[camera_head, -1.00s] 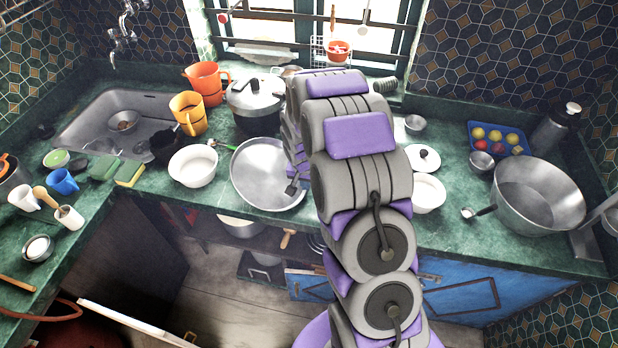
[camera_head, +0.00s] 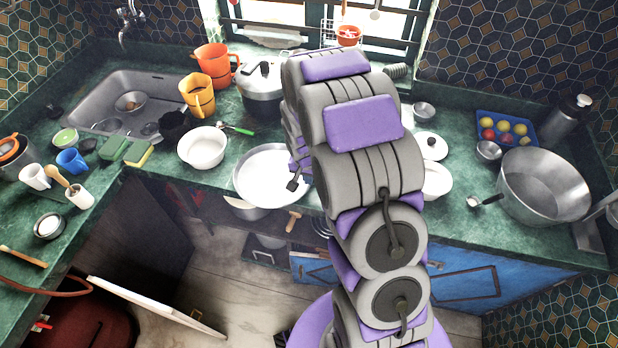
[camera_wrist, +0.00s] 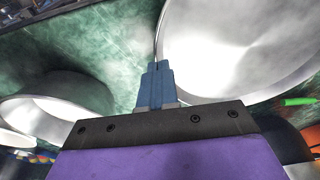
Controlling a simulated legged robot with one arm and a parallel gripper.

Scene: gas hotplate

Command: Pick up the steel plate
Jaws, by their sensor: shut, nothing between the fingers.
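The steel plate (camera_head: 262,178) is a round, shallow, shiny dish with a raised rim. It lies on the green counter near the front edge, left of my arm, which hides its right part. In the wrist view the steel plate (camera_wrist: 235,50) fills the upper right. My gripper (camera_wrist: 157,66) shows there with its blue-grey fingers together and nothing held. Its tips line up with the left rim of the plate; I cannot tell whether they touch it. In the head view my arm mostly hides the fingers.
A white bowl (camera_head: 203,147) and a green-handled utensil (camera_head: 237,130) lie left of the plate. A lidded pot (camera_head: 262,88) stands behind it. Right of my arm are another white bowl (camera_head: 437,181) and a large metal pot (camera_head: 543,187). Bare counter (camera_wrist: 90,45) shows beside the fingers.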

